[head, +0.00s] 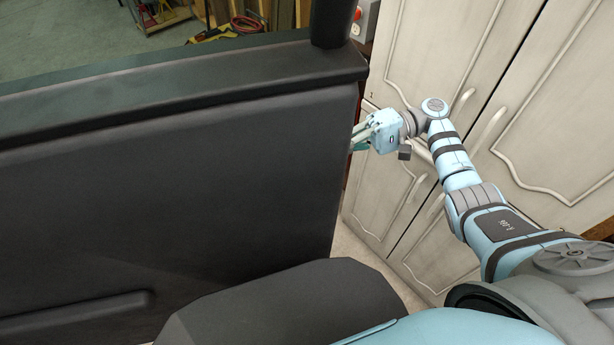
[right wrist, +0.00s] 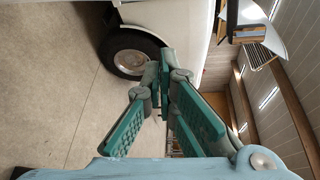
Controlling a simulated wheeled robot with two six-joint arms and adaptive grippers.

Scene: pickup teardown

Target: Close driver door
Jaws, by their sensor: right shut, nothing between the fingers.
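The driver door (head: 180,170) is a large dark grey panel filling the left and middle of the head view, its inner face toward me. Its ledge runs along the top, and a dark window post rises at its right end. My right gripper (head: 357,139) is at the door's right edge, a little below the ledge; I cannot tell whether it touches. In the right wrist view its teal fingers (right wrist: 164,75) are together with nothing between them. That view also shows a white vehicle body (right wrist: 180,18) with a dark wheel (right wrist: 132,55). My left gripper is out of view.
Cream cabinets (head: 410,60) with curved handles stand close behind and right of my right arm. A dark rounded shape (head: 280,305) is low in front. A red and grey switch box (head: 365,18) is at the top. Open concrete floor (right wrist: 50,90) shows in the wrist view.

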